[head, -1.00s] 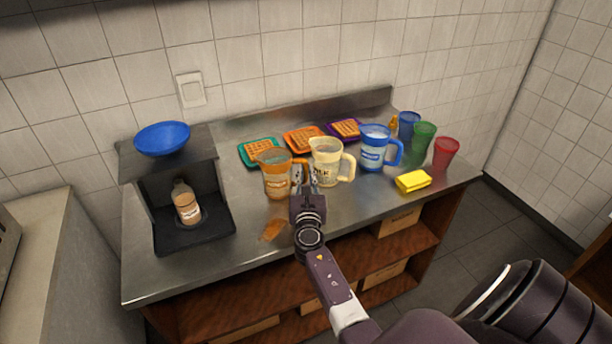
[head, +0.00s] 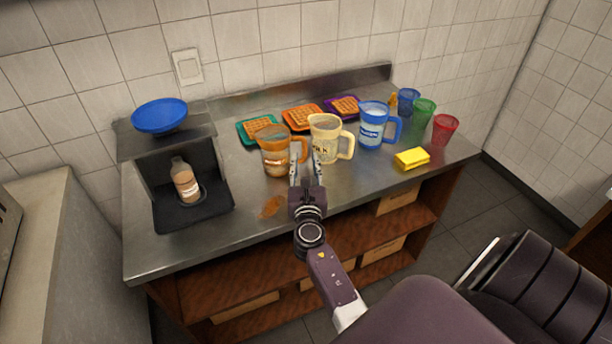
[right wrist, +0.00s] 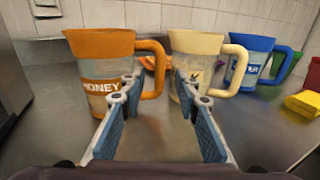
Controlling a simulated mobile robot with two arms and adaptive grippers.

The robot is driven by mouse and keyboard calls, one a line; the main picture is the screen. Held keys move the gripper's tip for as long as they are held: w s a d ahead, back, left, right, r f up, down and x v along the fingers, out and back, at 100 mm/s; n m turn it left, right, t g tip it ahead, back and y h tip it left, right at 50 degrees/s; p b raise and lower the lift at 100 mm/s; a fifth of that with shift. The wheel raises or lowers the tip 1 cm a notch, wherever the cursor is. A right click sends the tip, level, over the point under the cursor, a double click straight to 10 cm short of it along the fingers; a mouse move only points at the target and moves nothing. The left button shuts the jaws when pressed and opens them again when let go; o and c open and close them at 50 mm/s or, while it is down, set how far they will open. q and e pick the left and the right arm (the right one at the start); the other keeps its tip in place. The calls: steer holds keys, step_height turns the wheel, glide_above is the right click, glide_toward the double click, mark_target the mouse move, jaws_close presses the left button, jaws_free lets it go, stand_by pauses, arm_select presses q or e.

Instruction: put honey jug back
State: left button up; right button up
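The honey jug (head: 274,158) is orange with a clear band and stands upright on the steel counter (head: 215,245). Its "HONEY" label shows in the right wrist view, where the jug (right wrist: 98,70) is at left with its handle (right wrist: 157,72) pointing right. My right gripper (head: 306,162) is in front of the handle, with its fingers spread and nothing between them. In the right wrist view the gripper (right wrist: 163,97) has the handle ahead of its fingertips, apparently not gripped. My left gripper is not in view.
A cream jug (head: 325,143) stands close to the right of the honey jug, then a blue jug (head: 372,128). A yellow sponge (head: 411,159), colored cups and waffle plates surround them. A brown spill (head: 271,206) lies in front. A black stand holds a bottle (head: 184,183) at left.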

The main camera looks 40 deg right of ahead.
steer(key=v, duration=0.7)
steer(key=shift+b, duration=0.4)
